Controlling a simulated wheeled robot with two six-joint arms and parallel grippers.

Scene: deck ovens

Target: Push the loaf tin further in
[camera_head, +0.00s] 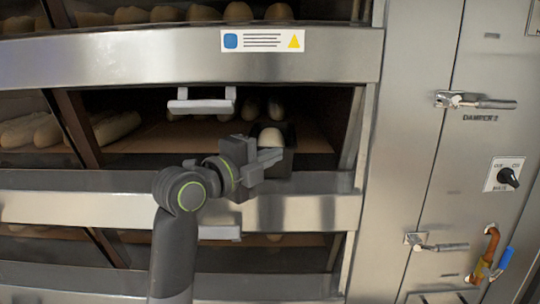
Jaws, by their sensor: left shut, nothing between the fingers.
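The loaf tin (287,135) is dark and holds a pale loaf (271,138). It stands near the mouth of the middle oven deck, toward the right end of the opening. My left gripper (270,157) is shut and empty, right in front of the tin. It covers the tin's lower front and left part. I cannot tell whether the fingers touch the tin. My right gripper is not in view.
The deck floor (315,143) is brown, with several loaves behind and left of the tin. A handle (202,104) hangs at the opening's top. The steel front ledge (310,212) runs below. Damper levers (475,102) and a knob (508,178) are on the right panel.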

